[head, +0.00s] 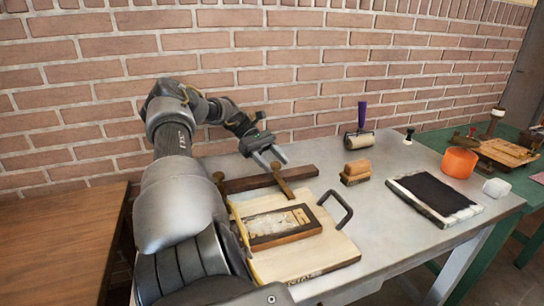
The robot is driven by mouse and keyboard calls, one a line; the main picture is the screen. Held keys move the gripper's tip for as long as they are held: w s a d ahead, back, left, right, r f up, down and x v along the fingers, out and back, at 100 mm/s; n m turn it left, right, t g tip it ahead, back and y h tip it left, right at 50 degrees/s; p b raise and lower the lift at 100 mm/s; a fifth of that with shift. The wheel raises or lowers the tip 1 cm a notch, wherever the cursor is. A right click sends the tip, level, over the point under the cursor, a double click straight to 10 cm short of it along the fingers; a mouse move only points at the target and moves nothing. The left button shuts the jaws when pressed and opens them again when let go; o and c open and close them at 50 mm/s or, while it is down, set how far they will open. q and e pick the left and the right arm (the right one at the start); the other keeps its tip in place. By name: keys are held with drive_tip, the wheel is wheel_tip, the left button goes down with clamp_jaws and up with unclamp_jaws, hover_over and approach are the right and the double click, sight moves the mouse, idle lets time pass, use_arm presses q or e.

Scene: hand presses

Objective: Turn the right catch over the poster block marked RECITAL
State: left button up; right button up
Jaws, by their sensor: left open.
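The pale wooden poster block (337,247) lies on the metal table, with a dark-framed panel on top. Its front edge shows letters ending in "TAL"; my arm hides the rest. A dark wooden bar (246,184) runs along its far side. The right catch (284,184), a brass strip with a raised end, reaches from the bar toward the block's far edge; whether it overlaps the block is hard to tell. The left catch (219,181) is partly behind my arm. My left gripper (276,164) is open, its fingertips at the right catch's raised end; contact is unclear. My right gripper is out of view.
A black handle (346,215) stands at the block's right. Beyond are a wooden brush-like block (355,173), a purple-handled roller (360,139), a black pad (435,192), an orange bowl (459,163) and a white cube (496,188). A brick wall closes the back.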

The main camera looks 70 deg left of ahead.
use_arm(q)
drive_tip(key=r, duration=0.4)
drive_tip(key=shift+s+d, duration=0.1)
drive_tip(key=shift+d, duration=0.15)
drive_tip(key=s+d+r+b, duration=0.2)
drive_tip(key=s+d+r, duration=0.4)
drive_tip(key=d+r, duration=0.3)
drive_tip(key=d, duration=0.3)
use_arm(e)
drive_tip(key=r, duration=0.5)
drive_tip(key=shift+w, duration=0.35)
use_arm(q)
drive_tip(key=shift+a, duration=0.1)
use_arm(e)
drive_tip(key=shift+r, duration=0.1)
